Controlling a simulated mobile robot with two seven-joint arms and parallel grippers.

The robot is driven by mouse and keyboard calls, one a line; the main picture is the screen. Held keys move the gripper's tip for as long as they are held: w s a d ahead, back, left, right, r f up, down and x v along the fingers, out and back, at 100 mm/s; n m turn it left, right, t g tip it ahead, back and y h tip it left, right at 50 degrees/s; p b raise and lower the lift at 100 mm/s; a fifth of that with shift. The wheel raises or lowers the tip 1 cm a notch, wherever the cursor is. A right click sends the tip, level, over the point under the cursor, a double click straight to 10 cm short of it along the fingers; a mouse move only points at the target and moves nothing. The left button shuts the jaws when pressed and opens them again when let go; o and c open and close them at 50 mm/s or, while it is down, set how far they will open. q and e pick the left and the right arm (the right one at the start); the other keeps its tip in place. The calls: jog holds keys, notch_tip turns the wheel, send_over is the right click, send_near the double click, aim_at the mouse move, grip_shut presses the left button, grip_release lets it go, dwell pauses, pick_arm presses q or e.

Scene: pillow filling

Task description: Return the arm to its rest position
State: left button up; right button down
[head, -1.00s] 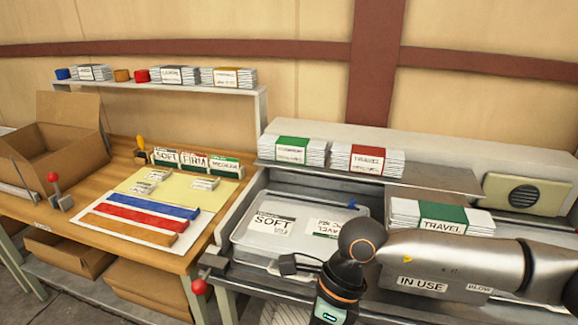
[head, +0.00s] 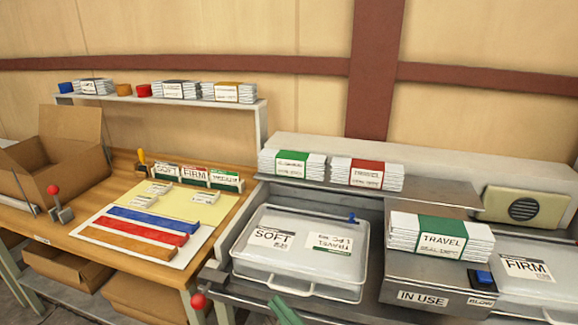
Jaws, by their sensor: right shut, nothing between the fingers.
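My right gripper (head: 284,312) shows only as green fingertips at the bottom edge, shut and empty. It is just in front of the lidded bin labelled SOFT (head: 285,272), apart from other objects as far as I can see. The rest of my right arm is out of the picture. My left gripper is not in view.
The right bench holds an IN USE box (head: 420,299) with a TRAVEL stack (head: 440,239) on it, and a FIRM bin (head: 530,272). A red-knobbed lever (head: 198,301) stands at the front edge. The wooden table (head: 150,192) holds cards and coloured strips.

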jog(key=s+d+f+m+g+h, duration=0.1)
jog(key=s+d+f+m+h, duration=0.1)
jog(key=d+f+m+h, duration=0.45)
jog(key=s+d+f+m+g+h, duration=0.1)
jog(key=s+d+f+m+h, duration=0.2)
jog(key=f, duration=0.7)
jog(key=s+d+f+m+g+h, duration=0.2)
jog(key=s+d+f+m+g, duration=0.2)
jog(key=s+d+f, duration=0.4)
notch_tip(320, 180, down, 3)
jog(key=shift+s+d+f, duration=0.15)
jog(key=shift+s+d, duration=0.05)
jog(key=shift+s, duration=0.9)
